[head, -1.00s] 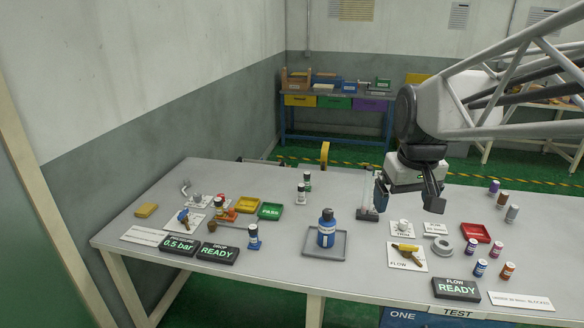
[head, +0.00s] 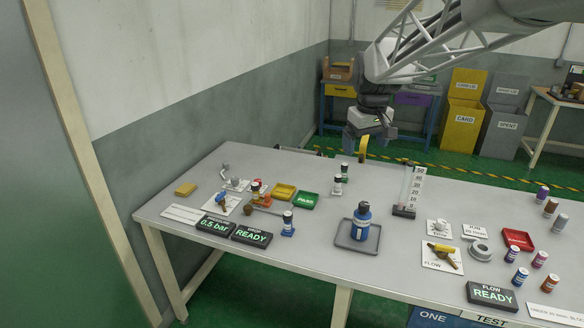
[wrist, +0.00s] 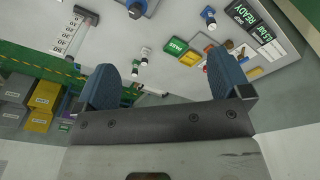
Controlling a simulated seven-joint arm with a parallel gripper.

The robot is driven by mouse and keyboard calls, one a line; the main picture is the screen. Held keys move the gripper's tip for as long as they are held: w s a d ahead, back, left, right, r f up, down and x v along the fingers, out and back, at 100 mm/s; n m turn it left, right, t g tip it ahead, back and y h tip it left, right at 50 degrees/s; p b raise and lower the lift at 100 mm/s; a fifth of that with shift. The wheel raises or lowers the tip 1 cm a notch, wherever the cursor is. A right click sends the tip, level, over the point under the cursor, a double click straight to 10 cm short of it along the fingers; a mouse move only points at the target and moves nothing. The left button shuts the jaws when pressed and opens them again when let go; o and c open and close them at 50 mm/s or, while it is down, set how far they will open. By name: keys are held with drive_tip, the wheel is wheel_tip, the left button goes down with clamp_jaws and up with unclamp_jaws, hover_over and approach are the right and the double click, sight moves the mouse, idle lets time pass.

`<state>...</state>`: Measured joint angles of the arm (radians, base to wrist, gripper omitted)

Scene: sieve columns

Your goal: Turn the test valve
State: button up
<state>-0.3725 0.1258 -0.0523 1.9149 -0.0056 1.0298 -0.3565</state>
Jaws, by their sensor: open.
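Two valves show in the head view, and I cannot tell from labels which is the test valve. One is a blue-handled valve (head: 221,201) on a white plate at the table's left, behind the "0.5 bar" display (head: 215,224). The other is a yellow-handled valve (head: 443,248) on the white FLOW plate at the right. My gripper (head: 369,147) is open and empty, in the air near the table's back edge, well apart from both valves. In the wrist view its two blue fingers (wrist: 164,78) stand wide apart with nothing between them.
A blue bottle (head: 362,222) stands on a grey tray (head: 348,243) mid-table. A scale post (head: 404,211) and small black-and-white bottles (head: 338,184) stand near my gripper. A green PASS tray (head: 306,201) and yellow tray (head: 284,191) lie at left. The front middle is clear.

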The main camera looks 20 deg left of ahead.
drive_tip(key=w+a+f+n, duration=0.1)
drive_tip(key=w+a+f, duration=0.1)
drive_tip(key=w+a, duration=0.3)
drive_tip(key=w+a+f+n, duration=0.1)
drive_tip(key=w+a+f, duration=0.1)
drive_tip(key=a, duration=0.5)
drive_tip(key=n+g, duration=0.1)
drive_tip(key=n, duration=0.7)
hover_over(220, 194)
drive_tip(key=f, duration=2.4)
drive_tip(key=shift+d+f, duration=0.3)
drive_tip(key=shift+d, duration=0.1)
drive_tip(key=shift+s+a+f, duration=0.1)
drive_tip(key=shift+a+f, duration=0.15)
drive_tip(key=shift+a, duration=0.05)
drive_tip(key=shift+f, duration=0.1)
drive_tip(key=shift+f, duration=3.8)
